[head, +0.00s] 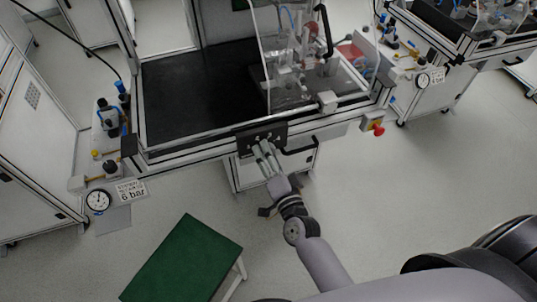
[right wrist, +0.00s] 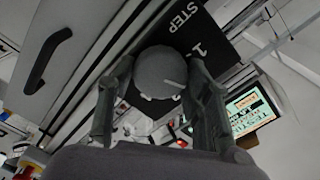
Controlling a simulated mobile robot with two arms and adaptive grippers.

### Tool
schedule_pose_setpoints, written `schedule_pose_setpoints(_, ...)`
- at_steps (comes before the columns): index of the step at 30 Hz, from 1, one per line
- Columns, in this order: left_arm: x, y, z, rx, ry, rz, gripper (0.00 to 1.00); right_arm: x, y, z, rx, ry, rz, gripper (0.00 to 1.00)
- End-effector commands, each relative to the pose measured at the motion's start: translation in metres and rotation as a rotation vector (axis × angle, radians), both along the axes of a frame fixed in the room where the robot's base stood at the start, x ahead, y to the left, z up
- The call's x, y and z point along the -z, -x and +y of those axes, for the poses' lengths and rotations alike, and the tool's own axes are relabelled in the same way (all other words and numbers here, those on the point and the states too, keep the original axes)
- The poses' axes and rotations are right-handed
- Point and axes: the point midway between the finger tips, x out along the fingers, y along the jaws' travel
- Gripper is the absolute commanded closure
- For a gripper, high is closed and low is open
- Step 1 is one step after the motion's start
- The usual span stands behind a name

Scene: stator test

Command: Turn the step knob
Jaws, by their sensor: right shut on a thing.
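The step knob (right wrist: 158,72) is a round grey knob with a pale line on its face, in the right wrist view. It sits on a black panel (right wrist: 210,32) lettered STEP, with a "1" printed nearby. In the head view this black panel (head: 278,130) is on the front edge of the test bench. My right gripper (head: 262,147) reaches up to the panel, and its fingers hide the knob there. In the right wrist view its two fingers lie on either side of the knob, shut on it. My left gripper is not in view.
A black handle (head: 300,148) is just right of my gripper. A red emergency button (head: 377,129) sits farther right on the bench. A green-topped table (head: 185,258) stands below left. A lit screen (right wrist: 253,110) shows in the right wrist view. The floor at right is clear.

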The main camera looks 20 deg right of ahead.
Motion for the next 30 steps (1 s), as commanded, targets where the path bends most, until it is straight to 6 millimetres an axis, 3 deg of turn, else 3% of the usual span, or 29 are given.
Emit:
schedule_pose_setpoints(7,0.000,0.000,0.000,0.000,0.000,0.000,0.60,0.000,0.000,0.000,0.000,0.001,0.000,0.82)
schedule_pose_setpoints(8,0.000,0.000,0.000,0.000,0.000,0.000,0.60,0.000,0.000,0.000,0.000,0.001,0.000,0.54)
schedule_pose_setpoints(17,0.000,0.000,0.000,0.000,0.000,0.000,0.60,0.000,0.000,0.000,0.000,0.002,0.000,0.34)
schedule_pose_setpoints(26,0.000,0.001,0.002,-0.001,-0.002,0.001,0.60,0.000,0.001,0.000,0.000,0.002,0.000,0.34)
schedule_pose_setpoints(30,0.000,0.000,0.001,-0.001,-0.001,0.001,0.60,0.001,0.014,-0.001,0.000,0.003,0.002,0.34)
